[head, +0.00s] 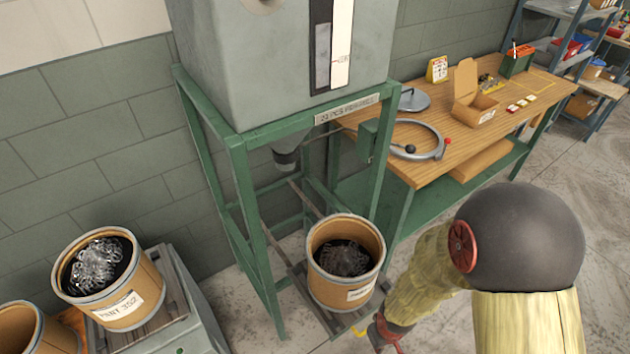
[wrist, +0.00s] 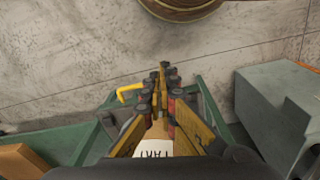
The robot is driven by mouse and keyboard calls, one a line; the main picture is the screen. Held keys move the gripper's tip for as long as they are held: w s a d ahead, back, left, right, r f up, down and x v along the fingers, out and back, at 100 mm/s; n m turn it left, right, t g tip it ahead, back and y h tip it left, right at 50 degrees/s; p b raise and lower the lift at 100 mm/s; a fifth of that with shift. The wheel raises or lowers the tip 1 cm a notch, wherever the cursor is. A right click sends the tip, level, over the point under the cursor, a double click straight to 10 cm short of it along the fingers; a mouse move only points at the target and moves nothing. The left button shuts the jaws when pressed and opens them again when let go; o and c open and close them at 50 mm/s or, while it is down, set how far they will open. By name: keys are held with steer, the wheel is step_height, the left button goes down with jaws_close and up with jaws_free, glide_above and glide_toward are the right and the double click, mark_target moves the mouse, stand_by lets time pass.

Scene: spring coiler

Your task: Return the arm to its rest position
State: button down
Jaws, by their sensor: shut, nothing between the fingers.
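My arm, with a dark rounded joint and pale yellow sleeve, stands at the right of the head view and reaches down left. My gripper (head: 382,335) is at the bottom edge of that view, just right of and below the drum under the hopper, partly cut off. In the wrist view my gripper (wrist: 164,72) has its yellow and black fingers together, with nothing held. A white lettered label (wrist: 186,147) shows behind the fingers, partly hidden by them.
A drum (head: 318,277) of metal parts stands under the green-framed hopper (head: 243,190). Another filled drum (head: 140,310) stands at left. A wooden workbench (head: 440,165) with a ring, open box and tools is behind my arm. Bare floor (head: 590,200) lies at right.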

step_height(320, 180, up, 42)
steer(key=d+m+t, duration=0.1)
steer(key=m+t, duration=0.3)
steer(key=t, duration=0.1)
steer(key=shift+s+f, duration=0.25)
steer(key=shift+s, duration=0.15)
steer(key=c, duration=2.6)
jaws_free()
